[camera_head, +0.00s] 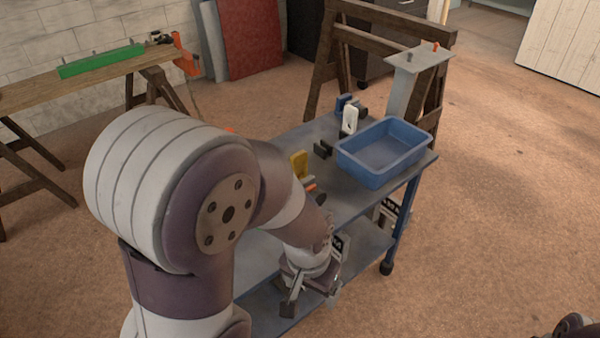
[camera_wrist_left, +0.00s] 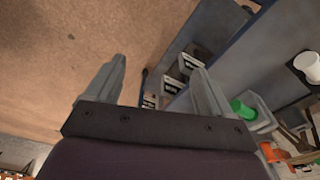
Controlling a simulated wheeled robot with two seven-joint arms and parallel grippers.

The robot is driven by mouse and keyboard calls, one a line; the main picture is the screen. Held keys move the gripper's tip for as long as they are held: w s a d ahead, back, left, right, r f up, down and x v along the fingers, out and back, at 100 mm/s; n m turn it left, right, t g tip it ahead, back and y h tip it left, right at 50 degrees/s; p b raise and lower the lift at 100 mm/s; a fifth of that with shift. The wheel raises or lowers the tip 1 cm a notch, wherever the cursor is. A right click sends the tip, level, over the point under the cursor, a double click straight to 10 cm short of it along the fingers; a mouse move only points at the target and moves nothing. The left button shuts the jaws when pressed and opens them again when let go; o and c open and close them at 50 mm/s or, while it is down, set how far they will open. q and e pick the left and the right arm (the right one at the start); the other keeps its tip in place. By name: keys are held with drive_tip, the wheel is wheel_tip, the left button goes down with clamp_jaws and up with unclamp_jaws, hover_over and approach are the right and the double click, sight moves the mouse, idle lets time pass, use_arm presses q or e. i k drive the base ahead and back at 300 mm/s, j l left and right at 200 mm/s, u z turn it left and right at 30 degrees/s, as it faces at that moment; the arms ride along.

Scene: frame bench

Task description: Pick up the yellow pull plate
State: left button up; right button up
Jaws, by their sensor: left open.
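The yellow pull plate (camera_head: 299,163) stands on the blue-grey top of the cart (camera_head: 345,193), partly hidden behind my left arm. My left gripper (camera_head: 310,290) is in front of the cart, low beside its edge and well apart from the plate. In the left wrist view the gripper (camera_wrist_left: 159,75) has its two fingers spread wide with nothing between them. I cannot make out the yellow plate in the left wrist view. My right gripper does not show.
A blue bin (camera_head: 384,152) sits at the cart's right end. A white piece (camera_head: 350,119) and small dark pieces stand near it. A wooden trestle (camera_head: 330,60) is behind the cart. A workbench (camera_head: 80,83) is at the left.

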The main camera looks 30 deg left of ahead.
sight(299, 160)
drive_tip(key=u, duration=0.4)
drive_tip(key=i+l+u, duration=0.15)
drive_tip(key=u, duration=0.7)
drive_tip(key=l+u, duration=0.2)
drive_tip(key=u, duration=0.2)
drive_tip(key=i+l+u, duration=0.25)
drive_tip(key=l, duration=0.3)
drive_tip(key=l+u, duration=0.2)
drive_tip(key=l, duration=0.4)
drive_tip(key=i+l+u, duration=0.25)
drive_tip(key=l, duration=0.35)
drive_tip(key=i, duration=0.3)
